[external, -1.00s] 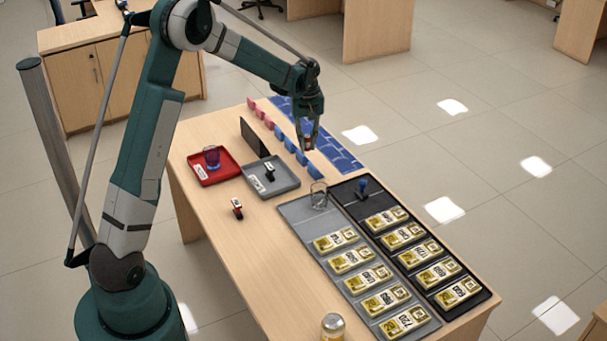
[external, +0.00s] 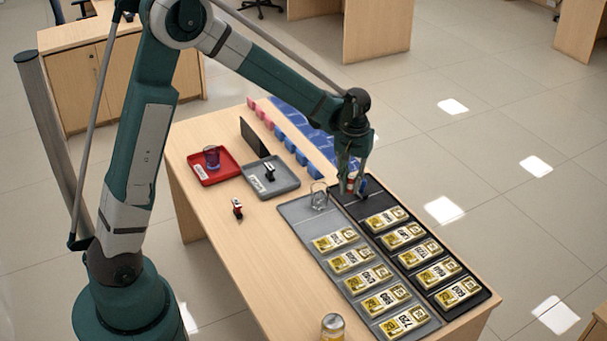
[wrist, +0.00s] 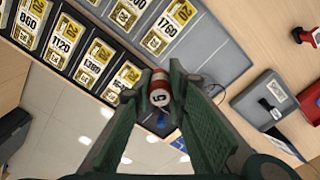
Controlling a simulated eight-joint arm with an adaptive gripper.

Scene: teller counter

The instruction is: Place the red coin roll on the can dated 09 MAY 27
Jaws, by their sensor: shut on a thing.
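My gripper (external: 351,183) is shut on a small red and white cylinder, which looks like the red coin roll (wrist: 158,97). The roll sits between the fingertips in the wrist view, with a dark mark on its white band. A jar or can with a metallic lid and yellow body (external: 333,327) stands at the near table edge. I cannot read any 09 MAY 27 date.
Numbered gold blocks lie in rows on the grey tray (external: 292,211) and black tray (external: 347,208). A clear glass (external: 319,196) stands beside the gripper. A red tray (external: 228,173) and small grey tray (external: 287,187) are to the left. The table's near left is mostly clear.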

